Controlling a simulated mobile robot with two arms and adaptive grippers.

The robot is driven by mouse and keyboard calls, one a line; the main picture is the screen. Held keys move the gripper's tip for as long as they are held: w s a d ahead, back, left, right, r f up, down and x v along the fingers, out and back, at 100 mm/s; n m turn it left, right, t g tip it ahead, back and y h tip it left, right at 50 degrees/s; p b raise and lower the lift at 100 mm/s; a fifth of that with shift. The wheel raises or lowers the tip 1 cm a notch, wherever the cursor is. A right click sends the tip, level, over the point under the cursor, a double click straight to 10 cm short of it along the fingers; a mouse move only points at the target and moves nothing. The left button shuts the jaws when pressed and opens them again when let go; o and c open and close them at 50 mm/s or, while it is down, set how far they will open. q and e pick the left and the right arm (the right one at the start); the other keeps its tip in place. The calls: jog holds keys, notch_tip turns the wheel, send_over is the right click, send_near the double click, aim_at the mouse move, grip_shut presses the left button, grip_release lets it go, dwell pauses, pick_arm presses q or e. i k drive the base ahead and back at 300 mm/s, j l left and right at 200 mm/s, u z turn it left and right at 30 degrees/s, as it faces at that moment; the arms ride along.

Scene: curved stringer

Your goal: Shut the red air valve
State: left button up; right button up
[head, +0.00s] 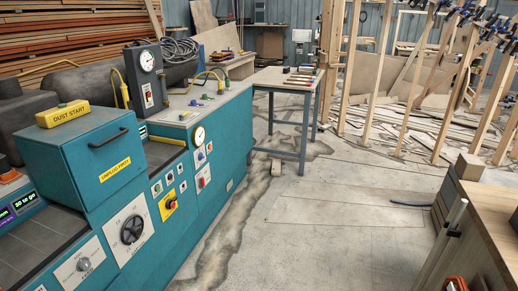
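No thing in the head view can be told for certain as the red air valve. A teal machine (140,180) fills the left side. Its front carries a small red control (203,181) on a white plate, and a red knob on a yellow plate (168,205). A large black rotary handle (131,230) sits on a white plate lower down. A round gauge (199,136) is on the front, and another gauge (147,61) tops a dark upright box. Neither of my grippers shows in this view.
A metal-legged table (289,78) stands beyond the machine. A wooden bench (490,225) is at the right edge, with an orange object (455,284) low beside it. Upright timbers and scattered boards fill the back right. The concrete floor (330,210) between is mostly clear.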

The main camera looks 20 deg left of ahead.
aim_at(202, 186)
jog(key=i+u, duration=0.1)
jog(key=u, duration=0.3)
jog(key=i+u, duration=0.1)
jog(key=u, duration=0.35)
jog(key=i+u, duration=0.1)
jog(key=u, duration=0.3)
jog(key=l+u, duration=0.15)
jog(key=u, duration=0.25)
jog(key=i+l+u, duration=0.4)
jog(key=l, duration=0.35)
jog(key=i+l+u, duration=0.25)
jog(key=l, duration=0.2)
jog(key=l+u, duration=0.2)
jog(key=l, duration=0.2)
jog(key=i+l+u, duration=0.2)
jog(key=l, duration=0.3)
jog(key=l+u, duration=0.2)
jog(key=l, duration=0.3)
